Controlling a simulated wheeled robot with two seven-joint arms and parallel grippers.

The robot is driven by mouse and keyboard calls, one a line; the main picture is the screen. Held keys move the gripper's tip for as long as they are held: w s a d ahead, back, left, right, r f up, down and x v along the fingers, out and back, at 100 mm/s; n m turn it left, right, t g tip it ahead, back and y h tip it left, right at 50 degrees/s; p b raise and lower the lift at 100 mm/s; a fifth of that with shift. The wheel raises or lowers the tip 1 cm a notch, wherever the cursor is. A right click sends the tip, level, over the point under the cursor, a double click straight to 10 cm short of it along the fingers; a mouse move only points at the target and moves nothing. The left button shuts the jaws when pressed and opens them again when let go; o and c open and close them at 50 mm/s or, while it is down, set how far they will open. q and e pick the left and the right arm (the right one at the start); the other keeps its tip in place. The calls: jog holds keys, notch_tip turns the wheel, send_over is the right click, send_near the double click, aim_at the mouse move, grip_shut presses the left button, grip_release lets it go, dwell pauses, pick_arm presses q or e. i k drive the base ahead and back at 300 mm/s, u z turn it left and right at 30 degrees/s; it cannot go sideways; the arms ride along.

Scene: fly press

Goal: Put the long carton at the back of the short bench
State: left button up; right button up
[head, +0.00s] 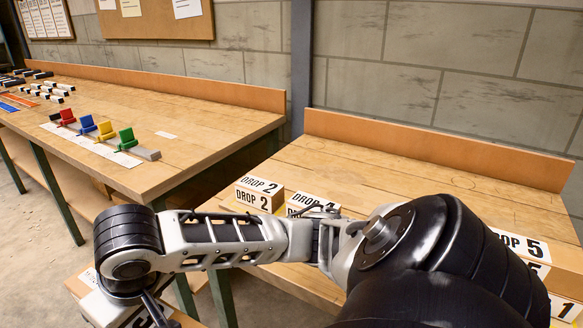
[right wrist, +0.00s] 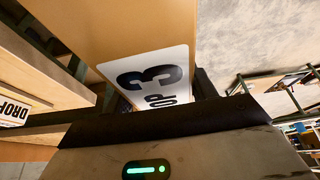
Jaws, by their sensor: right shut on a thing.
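My right gripper (right wrist: 155,100) is shut on a long tan carton (right wrist: 120,30) whose white end label reads DROP 3. The carton fills the upper part of the right wrist view. In the head view my right arm reaches across to the lower left, and part of the carton (head: 77,286) shows beside the hand. The fingertips are hidden there. The short bench (head: 420,185) stands at the right with a raised board (head: 440,150) along its back. The carton is outside its left front side. My left gripper is not in view.
Cartons labelled DROP 2 (head: 258,193) and DROP 5 (head: 520,243) stand on the short bench, with others partly behind my arm. Its back strip is clear. A long bench (head: 190,95) at left carries coloured holders (head: 88,125). A gap separates the benches.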

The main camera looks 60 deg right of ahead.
aim_at(336, 176)
jog(key=z, duration=1.4)
